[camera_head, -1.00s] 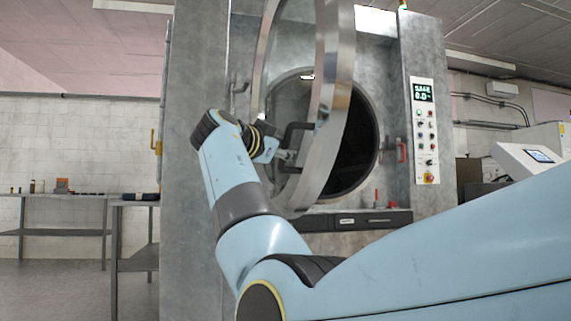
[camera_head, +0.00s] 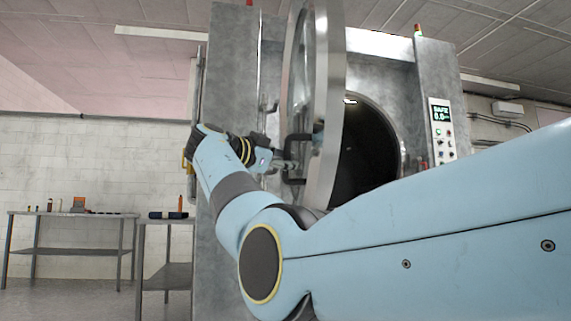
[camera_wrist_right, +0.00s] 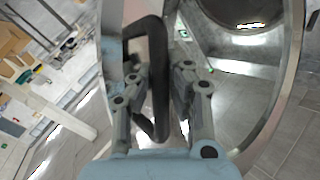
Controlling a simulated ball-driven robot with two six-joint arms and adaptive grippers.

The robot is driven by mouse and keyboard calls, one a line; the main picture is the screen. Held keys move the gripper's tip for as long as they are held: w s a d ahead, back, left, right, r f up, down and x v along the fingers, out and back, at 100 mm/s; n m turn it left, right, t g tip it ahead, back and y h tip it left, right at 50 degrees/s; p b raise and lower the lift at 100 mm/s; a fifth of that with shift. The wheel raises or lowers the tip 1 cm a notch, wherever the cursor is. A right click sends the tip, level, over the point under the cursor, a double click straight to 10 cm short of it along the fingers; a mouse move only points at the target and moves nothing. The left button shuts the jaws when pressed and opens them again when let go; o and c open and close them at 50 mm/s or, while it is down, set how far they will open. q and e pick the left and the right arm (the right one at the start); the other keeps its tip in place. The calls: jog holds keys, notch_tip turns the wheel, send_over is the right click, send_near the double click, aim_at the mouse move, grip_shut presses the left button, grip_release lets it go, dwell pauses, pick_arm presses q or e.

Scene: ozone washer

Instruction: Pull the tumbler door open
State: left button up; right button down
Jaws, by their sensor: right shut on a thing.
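The round tumbler door (camera_head: 327,110) stands swung open from the machine, seen nearly edge-on in the head view. Behind it the dark round drum opening (camera_head: 368,150) shows, partly hidden by the door. My right gripper (camera_head: 288,164) is at the door's black handle (camera_head: 297,150). In the right wrist view the black bar handle (camera_wrist_right: 158,75) runs between the two fingers of the right gripper (camera_wrist_right: 160,95), which is shut on it. The door's metal rim (camera_wrist_right: 285,90) curves along the right of that view. My left gripper is not in view.
The grey machine body (camera_head: 232,80) stands behind my arm. Its control panel (camera_head: 442,130) is at the right with a lit display. Metal tables (camera_head: 75,213) with small items stand at the left. Floor near those tables is clear.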

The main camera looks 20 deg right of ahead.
jog(key=shift+f, duration=0.35)
